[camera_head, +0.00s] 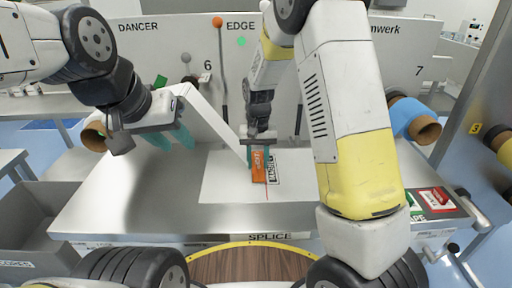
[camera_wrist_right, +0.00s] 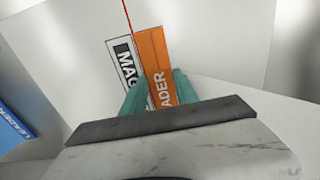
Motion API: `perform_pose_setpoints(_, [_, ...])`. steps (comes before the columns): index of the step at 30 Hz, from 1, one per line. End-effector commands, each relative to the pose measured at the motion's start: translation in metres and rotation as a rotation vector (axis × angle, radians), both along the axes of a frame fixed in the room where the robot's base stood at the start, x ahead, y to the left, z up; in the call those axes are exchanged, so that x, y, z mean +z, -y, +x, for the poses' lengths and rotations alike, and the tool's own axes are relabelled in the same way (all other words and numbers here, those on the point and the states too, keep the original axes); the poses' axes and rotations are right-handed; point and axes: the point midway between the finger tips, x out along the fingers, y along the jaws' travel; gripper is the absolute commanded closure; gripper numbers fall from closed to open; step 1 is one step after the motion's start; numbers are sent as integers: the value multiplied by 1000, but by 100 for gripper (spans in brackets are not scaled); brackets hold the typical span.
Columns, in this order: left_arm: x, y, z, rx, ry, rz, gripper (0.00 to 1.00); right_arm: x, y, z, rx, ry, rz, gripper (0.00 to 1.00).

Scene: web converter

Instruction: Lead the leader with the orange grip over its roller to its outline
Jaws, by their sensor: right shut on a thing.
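The orange grip (camera_head: 259,168), lettered in white, lies at the splice table's white sheet (camera_head: 225,185). My right gripper (camera_head: 258,152) is shut on it from above; in the right wrist view the orange grip (camera_wrist_right: 157,62) stands up between its teal fingers. A white leader strip (camera_head: 215,122) slopes from the upper left down to the grip. A black-framed label outline (camera_head: 273,166) lies just right of the grip; it shows beside the grip in the right wrist view (camera_wrist_right: 123,58). My left gripper (camera_head: 170,138) is open and empty, left of the strip.
A thin red line (camera_wrist_right: 127,15) runs by the grip. A blue roll (camera_head: 408,115) with a cardboard core is at the right, another core (camera_head: 93,136) at the left. A blue lettered piece (camera_wrist_right: 14,130) shows in the wrist view. Red and green cards (camera_head: 436,200) lie front right. A grey bin (camera_head: 40,235) stands front left.

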Motion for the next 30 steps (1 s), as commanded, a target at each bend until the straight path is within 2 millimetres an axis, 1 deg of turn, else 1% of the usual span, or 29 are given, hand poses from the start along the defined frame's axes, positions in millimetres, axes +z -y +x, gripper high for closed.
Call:
perform_pose_setpoints(14, [0,0,0,0,0,0,64,-2,0,0,0,0,0,100])
perform_pose_setpoints(30, [0,0,0,0,0,0,64,-8,0,-1,0,0,0,100])
